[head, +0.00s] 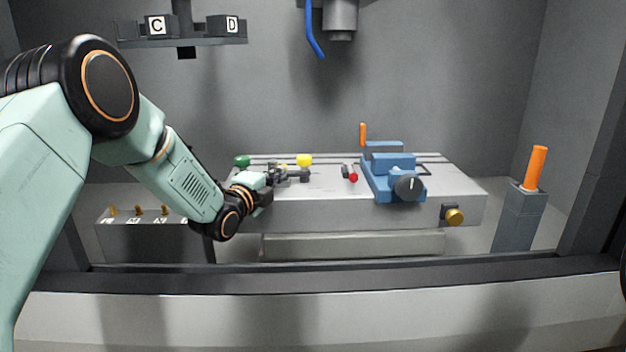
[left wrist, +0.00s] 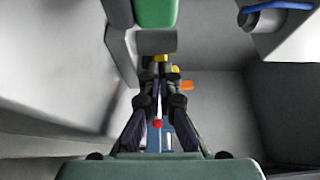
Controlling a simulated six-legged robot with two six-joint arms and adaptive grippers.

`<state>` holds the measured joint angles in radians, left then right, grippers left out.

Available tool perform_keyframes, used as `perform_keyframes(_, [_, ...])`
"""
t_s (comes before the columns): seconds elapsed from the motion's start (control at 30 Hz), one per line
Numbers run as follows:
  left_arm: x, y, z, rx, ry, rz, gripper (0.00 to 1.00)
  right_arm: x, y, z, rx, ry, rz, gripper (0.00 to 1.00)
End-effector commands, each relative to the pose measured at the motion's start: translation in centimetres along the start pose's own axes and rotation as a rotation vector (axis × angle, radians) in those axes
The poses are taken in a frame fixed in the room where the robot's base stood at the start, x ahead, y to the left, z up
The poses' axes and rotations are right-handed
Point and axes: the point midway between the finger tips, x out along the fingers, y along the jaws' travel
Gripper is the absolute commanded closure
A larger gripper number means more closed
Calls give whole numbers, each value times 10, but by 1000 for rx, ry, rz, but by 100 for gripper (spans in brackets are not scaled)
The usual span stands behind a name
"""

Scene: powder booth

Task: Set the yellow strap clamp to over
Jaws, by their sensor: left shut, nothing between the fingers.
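The yellow strap clamp shows in the head view as a round yellow knob (head: 304,160) at the back left of the grey machine table (head: 330,212), with a dark block just below it. My left gripper (head: 281,174) comes in from the left and is shut and empty, just left of the yellow knob. I cannot tell whether it touches the clamp. In the left wrist view, my left gripper's dark fingers (left wrist: 162,86) point away, with small yellow patches at and beyond their tips. Which way the clamp is set cannot be made out. My right gripper is not in view.
A green knob (head: 242,161) stands left of the yellow one. A red knob (head: 353,177) and a blue vise (head: 393,178) are to the right. A spindle (head: 340,18) and blue hose (head: 314,36) hang above. An orange handle (head: 536,168) stands at far right.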

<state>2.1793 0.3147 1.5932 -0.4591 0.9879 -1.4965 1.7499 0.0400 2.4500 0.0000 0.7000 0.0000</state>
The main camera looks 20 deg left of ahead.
Motion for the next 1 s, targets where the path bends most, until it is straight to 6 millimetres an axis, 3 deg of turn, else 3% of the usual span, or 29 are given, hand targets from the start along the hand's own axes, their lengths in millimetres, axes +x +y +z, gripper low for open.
perform_keyframes(0.37, [0, -4, 0, 0, 0, -1, 100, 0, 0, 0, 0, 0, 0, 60])
perform_keyframes(0.8, [0, -77, 0, 1, 0, -3, 100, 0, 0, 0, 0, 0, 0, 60])
perform_keyframes(1.0, [0, -97, 0, 0, 0, -1, 100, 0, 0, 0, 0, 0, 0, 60])
